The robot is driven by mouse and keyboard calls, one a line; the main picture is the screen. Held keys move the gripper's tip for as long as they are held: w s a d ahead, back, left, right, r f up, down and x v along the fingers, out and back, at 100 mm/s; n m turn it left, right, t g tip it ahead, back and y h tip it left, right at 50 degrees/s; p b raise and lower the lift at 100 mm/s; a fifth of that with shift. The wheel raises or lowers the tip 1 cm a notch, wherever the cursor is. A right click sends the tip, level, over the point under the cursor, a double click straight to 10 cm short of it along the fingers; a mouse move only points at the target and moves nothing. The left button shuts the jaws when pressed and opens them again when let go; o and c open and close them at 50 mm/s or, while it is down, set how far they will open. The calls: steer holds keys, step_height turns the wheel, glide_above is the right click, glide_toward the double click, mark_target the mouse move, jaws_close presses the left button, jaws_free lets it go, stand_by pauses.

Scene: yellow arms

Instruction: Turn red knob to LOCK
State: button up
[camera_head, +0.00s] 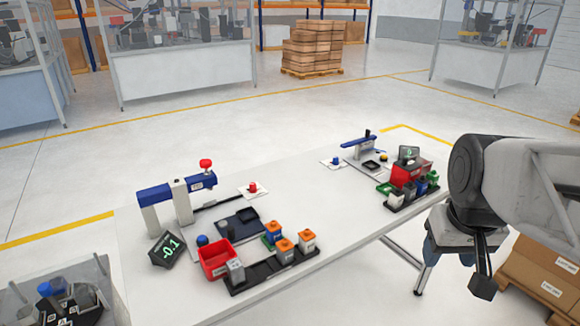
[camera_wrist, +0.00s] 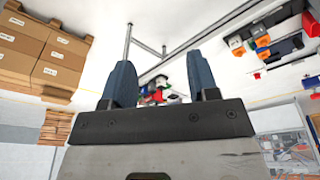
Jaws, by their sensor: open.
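A red knob (camera_head: 206,163) stands on top of the blue and white arm-like fixture (camera_head: 170,192) on the left half of the white table. A small label is on the fixture below it; I cannot read LOCK or the knob's setting. My gripper (camera_head: 482,284) is at the right, beyond the table's right edge and far from the knob. In the wrist view my gripper (camera_wrist: 161,75) shows two blue fingers spread apart with nothing held between them. I cannot pick out the knob in the wrist view.
The table (camera_head: 150,283) also carries a red bin (camera_head: 215,258), a display reading -0.1 (camera_head: 167,249), a red button on a white plate (camera_head: 252,188) and orange-topped blocks (camera_head: 285,246). A second blue fixture (camera_head: 360,145) stands at the far end. Cardboard boxes (camera_head: 545,275) are below my arm.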

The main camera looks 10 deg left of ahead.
steer(key=w+a+r+n, duration=0.2)
steer(key=w+a, duration=0.2)
steer(key=w, duration=0.5)
steer(key=w+a+r+n, duration=0.15)
steer(key=w+a, duration=0.25)
steer(key=w, duration=0.5)
steer(key=n+g, duration=0.2)
steer(key=n, duration=1.1)
glide_above(253, 184)
steer(key=f, duration=1.4)
steer(key=d+f, duration=0.1)
steer(key=f, duration=0.7)
steer(key=shift+s, duration=0.15)
steer(key=shift+a+f, duration=0.3)
steer(key=shift+a, duration=0.2)
steer(key=shift+f, duration=0.2)
steer(key=shift+f, duration=3.75)
steer(key=shift+c, duration=0.3)
